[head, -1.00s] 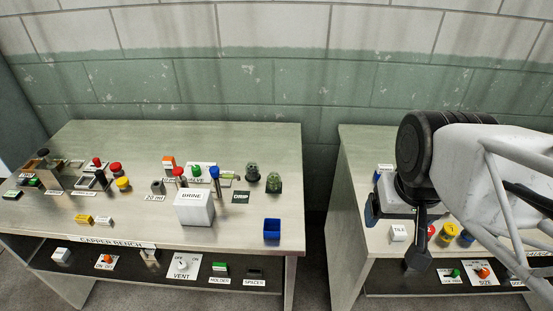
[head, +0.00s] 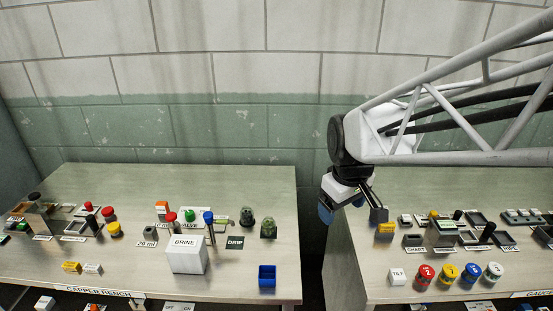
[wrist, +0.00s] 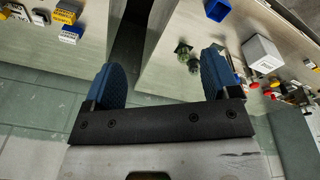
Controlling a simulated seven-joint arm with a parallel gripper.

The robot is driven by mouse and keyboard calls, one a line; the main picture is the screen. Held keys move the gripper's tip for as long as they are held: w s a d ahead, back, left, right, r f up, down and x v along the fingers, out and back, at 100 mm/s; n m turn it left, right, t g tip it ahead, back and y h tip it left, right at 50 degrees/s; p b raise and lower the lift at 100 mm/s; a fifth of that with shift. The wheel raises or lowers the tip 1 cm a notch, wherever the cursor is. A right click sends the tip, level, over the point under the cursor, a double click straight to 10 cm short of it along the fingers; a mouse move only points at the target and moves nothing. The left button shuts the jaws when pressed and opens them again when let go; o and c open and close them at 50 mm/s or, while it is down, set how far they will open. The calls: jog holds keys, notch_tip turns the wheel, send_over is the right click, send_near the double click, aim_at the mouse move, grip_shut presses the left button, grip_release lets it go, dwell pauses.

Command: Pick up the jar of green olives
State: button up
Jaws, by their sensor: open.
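Two small greenish jars stand upright near the right end of the left bench: a darker rear jar (head: 247,216) and a greener front jar (head: 268,229). The labels are too small to tell which one holds green olives. Both also show in the wrist view, the rear one close beside the front jar (wrist: 194,65), near my right-hand fingertip. My gripper (head: 352,208) is open and empty, with blue pads. It hangs above the gap and the left edge of the right bench, to the right of the jars and apart from them. In the wrist view its fingertips (wrist: 163,75) are wide apart.
On the left bench, a white BRINE block (head: 187,255) and tall knobbed posts (head: 209,224) stand left of the jars. A blue open box (head: 267,278) sits in front. A DRIP plate (head: 235,242) lies close by. A gap separates the benches. Several coloured knobs (head: 448,273) stand on the right bench.

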jog(key=w+a+f+n, duration=0.3)
jog(key=w+a+f, duration=0.1)
jog(key=w, duration=0.2)
jog(key=w+a+f+n, duration=0.3)
jog(key=w+a+f, duration=0.1)
jog(key=w, duration=0.3)
jog(key=n+g, duration=0.2)
jog(key=n, duration=0.3)
send_over(268, 219)
notch_tip(268, 219, down, 11)
jog(key=shift+s+f, duration=0.1)
jog(key=shift+f, duration=0.2)
jog(key=shift+f, duration=1.3)
jog(key=shift+d+f, duration=0.1)
jog(key=shift+f, duration=2.5)
